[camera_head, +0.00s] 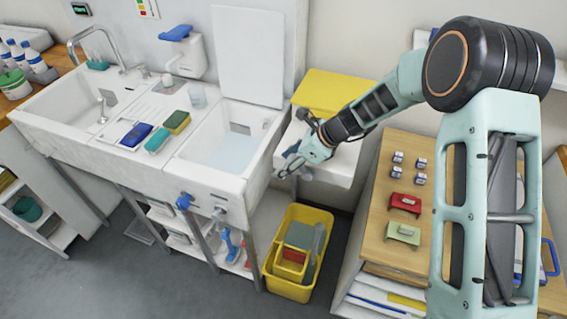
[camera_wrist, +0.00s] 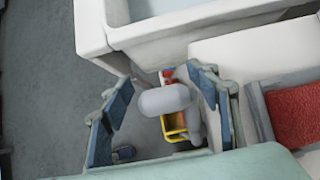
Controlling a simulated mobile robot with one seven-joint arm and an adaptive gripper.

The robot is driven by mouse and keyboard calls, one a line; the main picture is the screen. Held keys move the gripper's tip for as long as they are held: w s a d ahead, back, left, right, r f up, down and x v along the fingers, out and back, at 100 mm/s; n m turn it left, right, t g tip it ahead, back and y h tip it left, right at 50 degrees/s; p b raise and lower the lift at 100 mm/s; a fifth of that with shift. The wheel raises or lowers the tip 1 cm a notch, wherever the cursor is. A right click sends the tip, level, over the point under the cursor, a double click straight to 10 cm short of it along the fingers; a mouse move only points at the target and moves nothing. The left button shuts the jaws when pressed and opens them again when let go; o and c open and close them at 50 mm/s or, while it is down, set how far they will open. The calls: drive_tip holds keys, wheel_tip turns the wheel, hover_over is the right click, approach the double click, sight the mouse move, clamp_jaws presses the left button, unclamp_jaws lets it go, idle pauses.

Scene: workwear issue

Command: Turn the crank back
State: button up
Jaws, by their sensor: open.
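A pale grey, rounded knob (camera_wrist: 165,99), which looks like the crank's handle, shows between the two fingers in the wrist view. A red part (camera_wrist: 167,75) shows just behind it; how the two join is hidden. My gripper (camera_wrist: 160,92) is open, with one blue-padded finger on each side of the knob and visible gaps between. In the head view my gripper (camera_head: 288,167) is at the right end of the sink unit. The crank itself is mostly hidden there behind my gripper.
The sink unit's basin (camera_head: 225,150) is close to the left of my gripper. A yellow crate (camera_head: 291,290) with cleaning items stands on the floor below. A wooden-topped cabinet (camera_head: 385,250) with red and green pieces is to the right. A yellow box (camera_head: 325,92) is behind.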

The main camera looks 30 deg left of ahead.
drive_tip(key=s+v, duration=0.1)
drive_tip(key=v, duration=1)
drive_tip(key=shift+w+d+r, duration=0.2)
drive_tip(key=shift+w+r, duration=0.1)
drive_tip(key=shift+w, duration=0.1)
